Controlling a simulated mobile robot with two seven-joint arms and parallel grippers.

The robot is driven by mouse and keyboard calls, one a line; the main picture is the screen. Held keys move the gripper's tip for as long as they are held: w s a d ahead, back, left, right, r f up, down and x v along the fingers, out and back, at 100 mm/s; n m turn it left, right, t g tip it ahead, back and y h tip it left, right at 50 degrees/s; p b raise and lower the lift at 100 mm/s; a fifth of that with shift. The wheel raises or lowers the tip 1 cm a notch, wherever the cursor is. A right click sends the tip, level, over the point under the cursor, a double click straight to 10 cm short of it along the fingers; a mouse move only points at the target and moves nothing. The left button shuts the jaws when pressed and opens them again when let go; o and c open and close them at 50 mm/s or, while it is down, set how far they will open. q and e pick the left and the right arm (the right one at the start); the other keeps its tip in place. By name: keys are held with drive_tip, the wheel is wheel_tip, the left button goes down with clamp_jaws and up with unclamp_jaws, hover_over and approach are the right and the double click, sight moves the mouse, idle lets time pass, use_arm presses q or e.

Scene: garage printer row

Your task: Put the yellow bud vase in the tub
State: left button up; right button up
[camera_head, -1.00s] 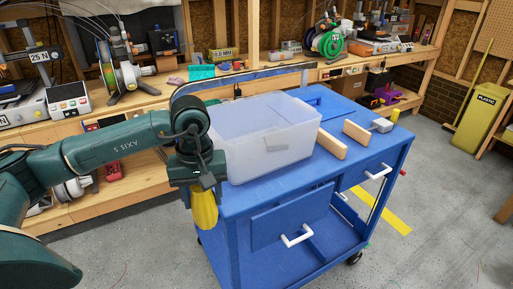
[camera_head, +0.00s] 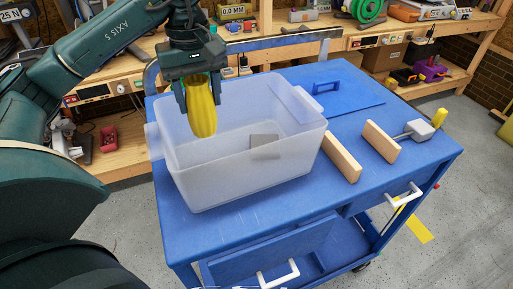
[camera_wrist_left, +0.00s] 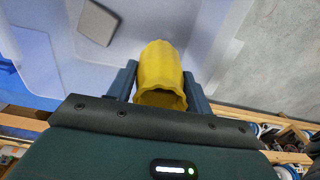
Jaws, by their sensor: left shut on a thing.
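The yellow bud vase (camera_head: 202,108) hangs from my left gripper (camera_head: 200,92), which is shut on it. The vase is over the left part of the translucent tub (camera_head: 235,170), its lower end about at or below the rim level in the head view. In the left wrist view, the vase (camera_wrist_left: 160,75) sits between the two fingers (camera_wrist_left: 160,88), with its wavy opening towards the camera. The tub (camera_wrist_left: 45,55) spreads behind it there. A small grey block (camera_head: 264,146) shows in the tub area. My right gripper is not in view.
The tub stands on a blue cart (camera_head: 235,235). Two wooden blocks (camera_head: 341,158) (camera_head: 381,141), a grey object with a thin rod (camera_head: 419,129) and a yellow cylinder (camera_head: 438,117) are to its right. A workbench (camera_head: 120,160) runs behind.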

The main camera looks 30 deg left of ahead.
sight(204, 128)
use_arm(q)
drive_tip(key=shift+w+f, duration=0.15)
drive_tip(key=shift+f, duration=0.6)
drive_tip(key=shift+f+b, duration=0.3)
drive_tip(key=shift+b, duration=0.15)
drive_tip(key=f, duration=0.5)
drive_tip(key=shift+s+f, duration=0.25)
drive_tip(key=shift+f, duration=0.1)
wheel_tip(204, 128, down, 3)
drive_tip(key=shift+f, duration=0.1)
drive_tip(key=shift+w+f, duration=0.1)
drive_tip(key=shift+f, duration=0.05)
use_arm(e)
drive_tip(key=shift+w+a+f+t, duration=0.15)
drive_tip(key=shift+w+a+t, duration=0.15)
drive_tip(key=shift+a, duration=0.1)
use_arm(q)
drive_tip(key=shift+f, duration=0.1)
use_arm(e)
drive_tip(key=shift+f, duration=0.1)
use_arm(q)
drive_tip(key=o, duration=1)
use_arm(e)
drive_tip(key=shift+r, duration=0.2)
